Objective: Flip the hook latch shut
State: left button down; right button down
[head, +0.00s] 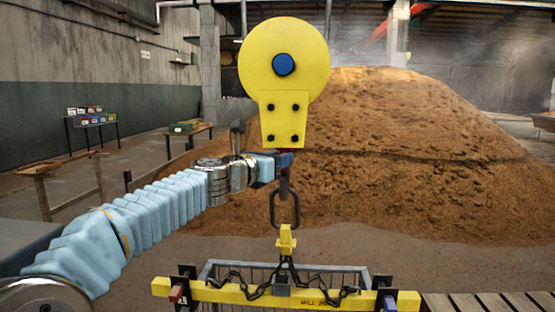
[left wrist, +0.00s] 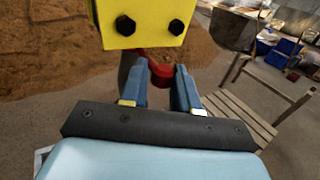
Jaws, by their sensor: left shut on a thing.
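A yellow pulley block (head: 284,68) with a blue centre hub hangs in the middle of the head view. A dark hook (head: 284,188) hangs below it and passes through an oval link (head: 285,210). My left gripper (head: 282,160) reaches in from the left, level with the top of the hook, just under the block. In the left wrist view its blue fingers (left wrist: 158,80) are shut on the red latch (left wrist: 160,72), one finger on each side. The fingers hide part of the latch, so I cannot tell whether it closes the hook mouth. My right gripper is not in view.
A yellow lifting beam (head: 240,292) with black chains (head: 327,294) hangs below the link, over a metal-barred container (head: 225,268). A large brown grain heap (head: 430,150) stands behind. A wooden slatted platform (head: 490,304) is at the lower right. Tables with small boxes stand at left.

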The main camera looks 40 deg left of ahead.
pick_arm(q)
jog(key=c, duration=0.5)
grip_release()
jog(key=shift+a, duration=0.15)
jog(key=s+p, duration=0.2)
jog(key=s, duration=1.2)
